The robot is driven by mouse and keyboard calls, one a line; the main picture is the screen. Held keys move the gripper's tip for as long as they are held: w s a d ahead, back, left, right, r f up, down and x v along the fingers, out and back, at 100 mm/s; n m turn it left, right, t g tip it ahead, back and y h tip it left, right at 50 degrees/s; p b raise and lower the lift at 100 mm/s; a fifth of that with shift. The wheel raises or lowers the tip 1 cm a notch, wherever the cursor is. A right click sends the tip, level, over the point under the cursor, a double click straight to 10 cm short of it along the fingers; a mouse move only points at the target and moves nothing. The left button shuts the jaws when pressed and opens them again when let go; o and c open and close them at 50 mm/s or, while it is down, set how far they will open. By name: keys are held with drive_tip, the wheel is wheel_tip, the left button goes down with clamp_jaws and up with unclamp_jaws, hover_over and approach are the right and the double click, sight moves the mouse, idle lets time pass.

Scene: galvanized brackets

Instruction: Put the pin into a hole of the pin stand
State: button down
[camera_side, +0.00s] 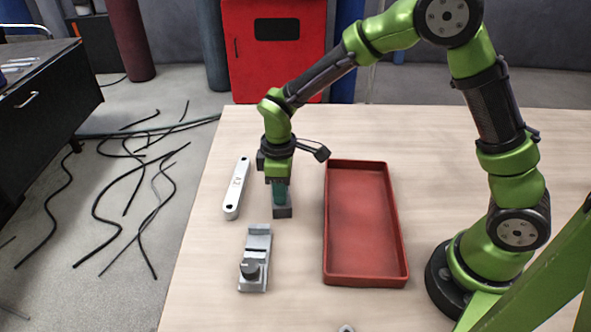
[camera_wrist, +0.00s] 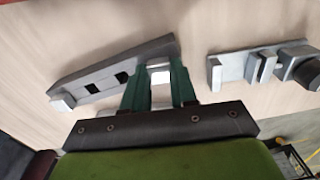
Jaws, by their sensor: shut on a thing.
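My gripper (camera_side: 281,196) points down over the table, and its green fingers (camera_wrist: 158,80) are closed on a pale metal piece (camera_wrist: 159,70), which I take to be the pin. The fingers hide most of it. The pin stand (camera_wrist: 92,83) looks like a long grey bar with dark square holes in the wrist view. The fingers are at its right end there. In the side view a grey block (camera_side: 282,212), likely the stand's near end, shows right under the fingers. I cannot tell whether the pin's lower end is inside a hole.
A grey clamp-like fixture (camera_side: 255,264) lies in front of the gripper and also shows in the wrist view (camera_wrist: 232,70). A pale link marked A2 (camera_side: 236,188) lies to the left. A red tray (camera_side: 366,279) stands to the right. The table's far right is clear.

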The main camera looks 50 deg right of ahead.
idle(0.3)
drive_tip(key=c, duration=0.8)
unclamp_jaws()
drive_tip(key=shift+r, duration=3)
drive_tip(key=s+d+r+m+t+y, duration=0.1)
drive_tip(key=s+d+r+m+t, duration=0.2)
drive_tip(key=s+r+m, duration=0.3)
drive_tip(key=s+d+r+m+t+y, duration=0.1)
drive_tip(key=s+d+r+m+t, duration=0.3)
drive_tip(key=s+r, duration=0.4)
drive_tip(key=s+d+m, duration=0.1)
drive_tip(key=s+m, duration=0.1)
drive_tip(key=shift+s+r, duration=0.15)
drive_tip(key=shift+s, duration=0.25)
